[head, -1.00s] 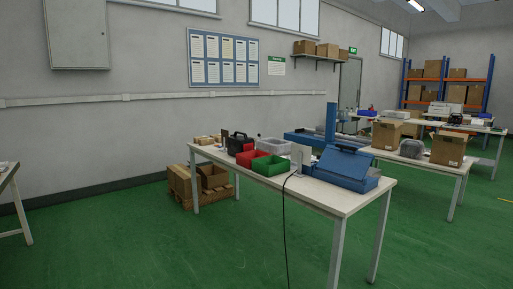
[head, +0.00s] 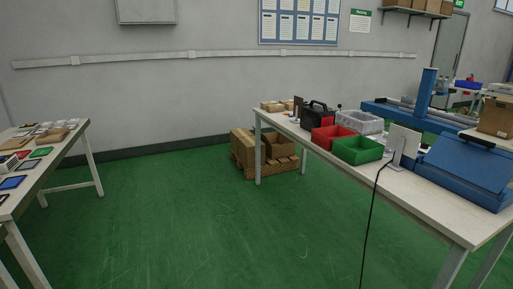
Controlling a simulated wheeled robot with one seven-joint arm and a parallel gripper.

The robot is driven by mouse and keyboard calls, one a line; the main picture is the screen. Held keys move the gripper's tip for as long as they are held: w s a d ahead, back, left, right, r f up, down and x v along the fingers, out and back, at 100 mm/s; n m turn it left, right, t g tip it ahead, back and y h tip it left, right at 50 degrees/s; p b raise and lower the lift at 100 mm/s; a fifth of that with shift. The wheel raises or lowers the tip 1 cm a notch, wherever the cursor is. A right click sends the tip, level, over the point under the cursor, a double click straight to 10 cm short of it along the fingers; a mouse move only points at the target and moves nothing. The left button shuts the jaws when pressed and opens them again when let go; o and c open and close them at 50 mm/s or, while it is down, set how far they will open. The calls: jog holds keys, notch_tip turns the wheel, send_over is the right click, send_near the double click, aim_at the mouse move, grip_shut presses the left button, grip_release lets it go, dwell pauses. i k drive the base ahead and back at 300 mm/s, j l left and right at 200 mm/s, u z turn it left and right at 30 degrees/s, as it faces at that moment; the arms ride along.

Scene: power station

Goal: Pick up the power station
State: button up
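A black boxy unit with a top handle (head: 317,115), which looks like the power station, stands on the far part of the white table (head: 449,221) on the right. Its lower front is partly hidden by a red bin (head: 329,137). My gripper is not visible in the head view, so its state does not show.
A green bin (head: 358,151), a clear bin (head: 360,121) and a blue machine (head: 468,170) share the table. A black cable (head: 371,220) hangs in front. Cardboard boxes (head: 247,147) sit on a pallet. Another table (head: 62,163) stands left. Green floor between is clear.

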aim_at(312, 116)
jog(key=i, duration=2.05)
